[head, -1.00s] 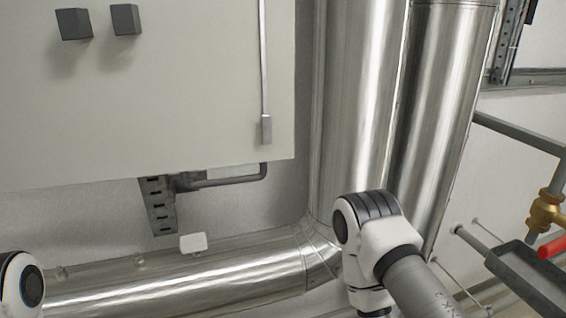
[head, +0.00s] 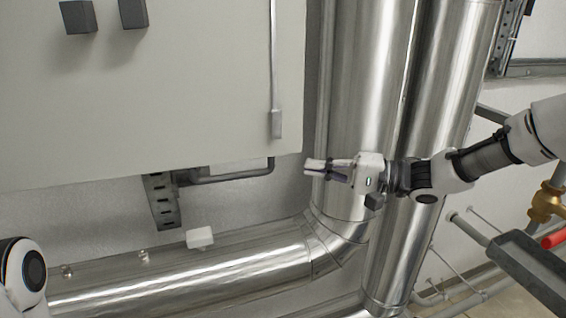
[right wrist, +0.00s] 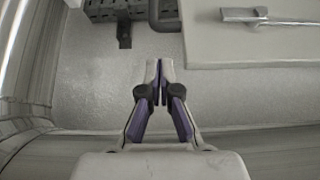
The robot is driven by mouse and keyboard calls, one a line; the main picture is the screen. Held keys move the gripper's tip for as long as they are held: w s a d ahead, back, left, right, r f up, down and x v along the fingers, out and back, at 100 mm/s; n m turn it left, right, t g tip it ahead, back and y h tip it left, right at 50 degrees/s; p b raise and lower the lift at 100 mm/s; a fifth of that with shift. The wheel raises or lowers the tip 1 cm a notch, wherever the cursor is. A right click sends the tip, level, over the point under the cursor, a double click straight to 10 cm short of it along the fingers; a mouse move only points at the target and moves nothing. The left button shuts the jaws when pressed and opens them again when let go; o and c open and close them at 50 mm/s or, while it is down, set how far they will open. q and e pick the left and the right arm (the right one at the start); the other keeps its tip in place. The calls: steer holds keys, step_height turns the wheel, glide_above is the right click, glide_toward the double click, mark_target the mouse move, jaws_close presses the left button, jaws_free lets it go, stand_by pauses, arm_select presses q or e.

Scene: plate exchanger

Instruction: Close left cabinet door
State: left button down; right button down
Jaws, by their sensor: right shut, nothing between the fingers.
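A large light-grey cabinet panel (head: 160,110) fills the upper left of the head view. Two dark square knobs show near its top, and a vertical rod (head: 274,60) with a grey end runs down its right side. I cannot tell whether this panel is the left door or how far it stands open. My right gripper (head: 309,167) is shut and empty, pointing left just below the panel's lower right corner. The right wrist view shows its closed fingertips (right wrist: 160,68) apart from the panel (right wrist: 250,45). My left gripper is out of view; only a white arm joint shows at lower left.
Shiny metal pipes (head: 365,90) rise right of the cabinet, behind my right arm. Another pipe (head: 190,285) runs along the bottom. A slotted bracket (head: 161,200) and dark tube hang below the cabinet. A brass valve with a red handle (head: 553,241) stands at far right.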

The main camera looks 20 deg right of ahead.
steer(key=x, duration=0.7)
steer(key=shift+a+p, duration=0.2)
steer(key=shift+p, duration=0.25)
steer(key=shift+f, duration=0.1)
